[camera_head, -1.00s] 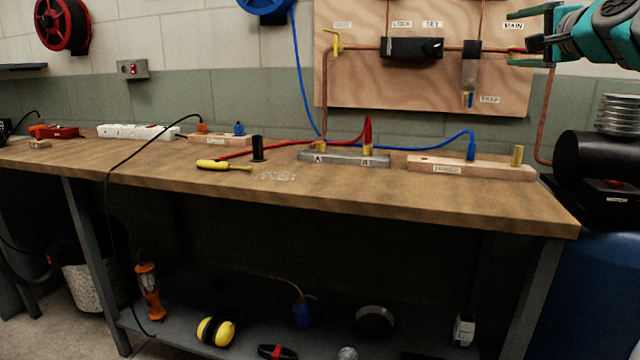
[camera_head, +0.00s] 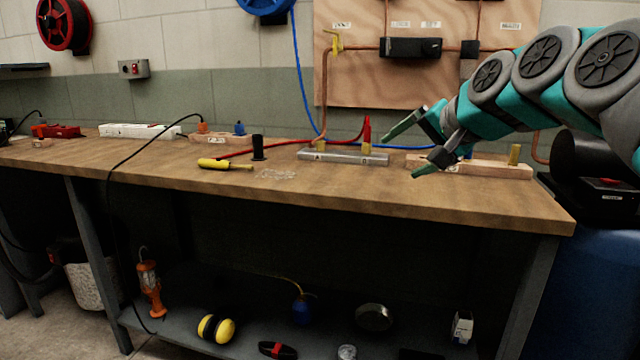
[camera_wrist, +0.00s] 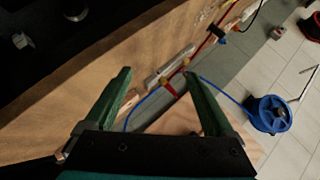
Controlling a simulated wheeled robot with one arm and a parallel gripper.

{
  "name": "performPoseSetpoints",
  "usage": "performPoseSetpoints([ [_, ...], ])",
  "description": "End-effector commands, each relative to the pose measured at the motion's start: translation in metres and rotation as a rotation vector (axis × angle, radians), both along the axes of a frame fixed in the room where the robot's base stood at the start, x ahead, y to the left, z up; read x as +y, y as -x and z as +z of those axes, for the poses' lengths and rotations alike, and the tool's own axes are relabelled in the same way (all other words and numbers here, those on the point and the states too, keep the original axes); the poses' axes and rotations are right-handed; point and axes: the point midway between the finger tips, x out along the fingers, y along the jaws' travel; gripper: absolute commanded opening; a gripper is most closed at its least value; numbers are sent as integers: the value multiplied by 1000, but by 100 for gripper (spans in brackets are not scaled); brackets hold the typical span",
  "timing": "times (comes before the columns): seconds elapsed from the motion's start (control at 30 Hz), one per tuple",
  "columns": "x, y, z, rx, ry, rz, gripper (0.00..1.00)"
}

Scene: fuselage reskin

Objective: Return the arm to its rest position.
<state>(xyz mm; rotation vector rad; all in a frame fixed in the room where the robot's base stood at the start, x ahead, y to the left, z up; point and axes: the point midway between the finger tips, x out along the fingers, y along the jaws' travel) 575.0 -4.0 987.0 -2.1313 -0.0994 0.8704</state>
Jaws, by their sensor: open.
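My gripper (camera_head: 408,147) is at the end of my teal and grey arm, which reaches in from the right. Its two green fingers are spread apart with nothing between them. In the head view it appears in front of the right part of the workbench, overlapping the wooden block (camera_head: 492,168) there. In the wrist view my gripper (camera_wrist: 160,98) is open, with the workbench top (camera_wrist: 65,128) and hoses beyond the fingers. The arm hides part of the wall board's right side.
The workbench (camera_head: 330,192) carries a metal block (camera_head: 343,157), a red hose (camera_head: 300,148), a yellow screwdriver (camera_head: 222,164) and a power strip (camera_head: 138,131). A plywood board (camera_head: 352,75) with copper pipes hangs behind. A black machine on a blue tank (camera_head: 606,275) stands at the right.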

Motion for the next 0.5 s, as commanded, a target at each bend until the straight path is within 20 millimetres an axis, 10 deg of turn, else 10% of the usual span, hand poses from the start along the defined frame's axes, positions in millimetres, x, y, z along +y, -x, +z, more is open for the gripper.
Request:
performPoseSetpoints([
  [0.2, 45, 84, -121, 236, 245, 193, 88],
  [0.5, 41, 233, -266, 577, 506, 427, 88],
])
